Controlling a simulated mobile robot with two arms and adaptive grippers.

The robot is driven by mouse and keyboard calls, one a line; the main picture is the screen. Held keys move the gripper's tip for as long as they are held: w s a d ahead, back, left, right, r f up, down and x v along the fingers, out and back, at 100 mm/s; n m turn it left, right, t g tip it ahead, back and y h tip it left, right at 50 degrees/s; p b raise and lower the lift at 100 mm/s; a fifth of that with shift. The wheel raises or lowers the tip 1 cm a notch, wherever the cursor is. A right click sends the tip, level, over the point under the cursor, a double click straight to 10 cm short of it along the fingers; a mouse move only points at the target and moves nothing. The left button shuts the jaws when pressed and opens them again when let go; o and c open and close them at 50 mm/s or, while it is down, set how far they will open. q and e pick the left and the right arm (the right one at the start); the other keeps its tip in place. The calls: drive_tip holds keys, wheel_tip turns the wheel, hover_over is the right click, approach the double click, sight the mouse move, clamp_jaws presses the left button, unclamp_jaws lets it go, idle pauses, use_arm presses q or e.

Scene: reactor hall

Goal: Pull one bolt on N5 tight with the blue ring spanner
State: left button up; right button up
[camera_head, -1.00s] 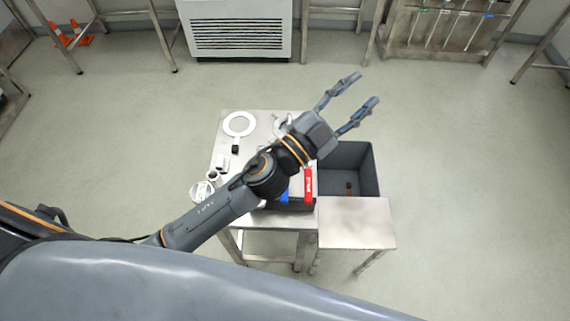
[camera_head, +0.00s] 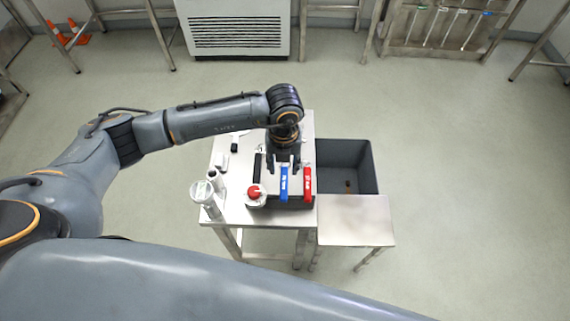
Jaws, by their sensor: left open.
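A blue-handled tool (camera_head: 284,184) stands out in the dark holder on the small metal table. I cannot tell whether its end is a ring. My left gripper (camera_head: 283,162) points down over the table, at the far end of the blue handle. It is open; whether it touches the handle is unclear. A long tool with a blue mark (camera_head: 482,25) also hangs on the rack at the back right. I cannot make out N5 or its bolts. My right gripper is not in view.
A red-handled tool (camera_head: 307,184) is close right of the blue one, a black one (camera_head: 257,168) left. A red-topped item (camera_head: 254,193) and clear jar (camera_head: 203,192) stand nearby. A grey bin (camera_head: 366,180) adjoins the table (camera_head: 236,210). Open floor lies right.

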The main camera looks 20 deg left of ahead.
sight(284, 180)
use_arm(q)
wheel_tip(284, 180, down, 9)
drive_tip(key=b, duration=0.6)
drive_tip(key=shift+r, duration=0.1)
drive_tip(key=shift+d, duration=0.1)
clamp_jaws()
